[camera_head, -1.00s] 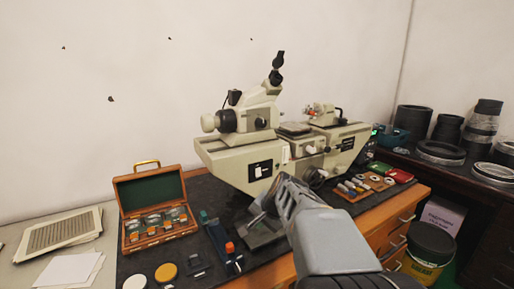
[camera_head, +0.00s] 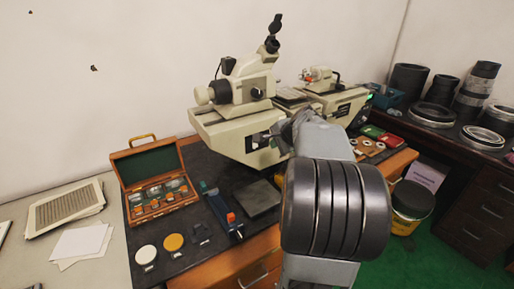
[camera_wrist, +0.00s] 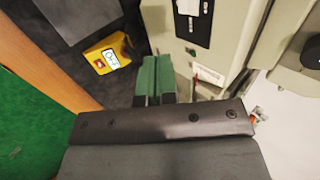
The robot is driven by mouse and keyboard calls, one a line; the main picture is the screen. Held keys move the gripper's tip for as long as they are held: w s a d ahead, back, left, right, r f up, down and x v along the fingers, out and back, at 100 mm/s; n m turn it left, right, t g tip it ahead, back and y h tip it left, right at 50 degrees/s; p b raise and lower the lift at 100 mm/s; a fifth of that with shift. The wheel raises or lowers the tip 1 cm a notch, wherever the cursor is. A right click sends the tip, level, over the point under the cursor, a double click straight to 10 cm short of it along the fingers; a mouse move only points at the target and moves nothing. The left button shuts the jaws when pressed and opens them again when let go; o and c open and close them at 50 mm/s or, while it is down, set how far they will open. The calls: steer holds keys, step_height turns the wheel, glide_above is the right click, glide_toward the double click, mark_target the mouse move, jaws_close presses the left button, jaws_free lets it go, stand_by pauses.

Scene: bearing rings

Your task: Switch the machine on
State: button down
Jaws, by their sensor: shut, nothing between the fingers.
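The machine (camera_head: 225,125) is a beige bench instrument with an eyepiece on top, standing on a dark mat. It also shows in the wrist view (camera_wrist: 228,45). A black panel with white markings (camera_wrist: 192,20) is on its front face; in the head view this panel (camera_head: 250,146) is partly covered by my gripper. My gripper (camera_head: 263,137) is at the machine's front, close to the panel; I cannot tell if it touches. In the wrist view its green fingers (camera_wrist: 156,76) are together and empty, below the panel. A yellow box with a red part and white label (camera_wrist: 108,54) lies left of them.
An open wooden case (camera_head: 154,187) stands left of the machine. A blue tool with an orange end (camera_head: 222,212) and a dark plate (camera_head: 259,197) lie on the mat in front. Small parts and a red case (camera_head: 391,138) lie to the right.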

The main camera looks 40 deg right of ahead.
mark_target(258, 146)
steer(key=shift+w+r+p+x, duration=0.3)
steer(key=shift+x, duration=1.75)
steer(key=shift+w+r+p+x, duration=0.25)
steer(key=shift+w+p+x, duration=0.1)
steer(key=shift+x, duration=1.7)
steer(key=shift+w+r+p+x, duration=0.2)
steer(key=shift+r+p+x, duration=0.1)
steer(key=shift+x, duration=1.75)
steer(key=f+b, duration=0.1)
steer(key=b, duration=0.1)
steer(key=shift+w+b, duration=0.15)
steer(key=shift+b, duration=0.15)
steer(key=shift+r+p, duration=0.4)
steer(key=shift+r, duration=0.2)
